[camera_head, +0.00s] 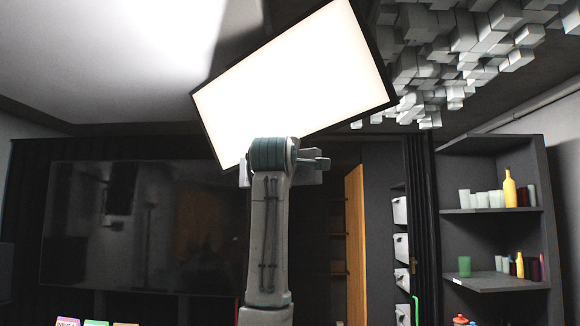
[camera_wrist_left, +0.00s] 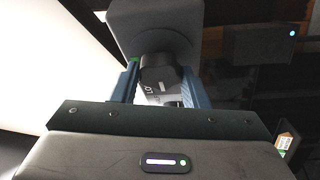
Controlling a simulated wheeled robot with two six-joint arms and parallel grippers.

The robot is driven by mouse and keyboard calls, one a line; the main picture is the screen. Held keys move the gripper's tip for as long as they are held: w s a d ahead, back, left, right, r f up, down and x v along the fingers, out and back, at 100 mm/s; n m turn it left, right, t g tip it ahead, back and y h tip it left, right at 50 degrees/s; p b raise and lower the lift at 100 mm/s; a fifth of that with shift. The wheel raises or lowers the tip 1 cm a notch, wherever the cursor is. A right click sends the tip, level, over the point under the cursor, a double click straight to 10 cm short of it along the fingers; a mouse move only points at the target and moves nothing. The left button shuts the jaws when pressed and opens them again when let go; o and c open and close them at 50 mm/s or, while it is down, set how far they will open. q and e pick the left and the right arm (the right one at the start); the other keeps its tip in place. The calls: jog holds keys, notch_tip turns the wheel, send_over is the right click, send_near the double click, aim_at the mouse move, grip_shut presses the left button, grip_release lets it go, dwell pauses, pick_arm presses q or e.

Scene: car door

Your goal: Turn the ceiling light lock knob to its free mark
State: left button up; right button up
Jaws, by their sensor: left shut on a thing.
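The lock knob (camera_wrist_left: 158,66) is dark and round, below a grey housing (camera_wrist_left: 155,25). A pale mark and small lettering show just under it, too small to read surely. My left gripper (camera_wrist_left: 161,82) is shut on the knob, one blue finger on each side. In the head view my arm hides the knob. My right gripper is in neither view.
Grey blocks (camera_head: 460,50) hang from the ceiling at the upper right. A dark shelf (camera_head: 490,212) with cups and bottles stands at the right. A large dark glossy panel (camera_head: 140,225) is at the left. A dark box with a blue light (camera_wrist_left: 262,45) is right of the knob.

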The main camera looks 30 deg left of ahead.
pick_arm(q)
jog(key=o, duration=1)
jog(key=shift+c, duration=0.2)
jog(key=b+v, duration=0.5)
jog(key=v, duration=0.5)
jog(key=shift+s+d, duration=0.15)
jog(key=shift+s, duration=0.2)
jog(key=shift+f, duration=0.1)
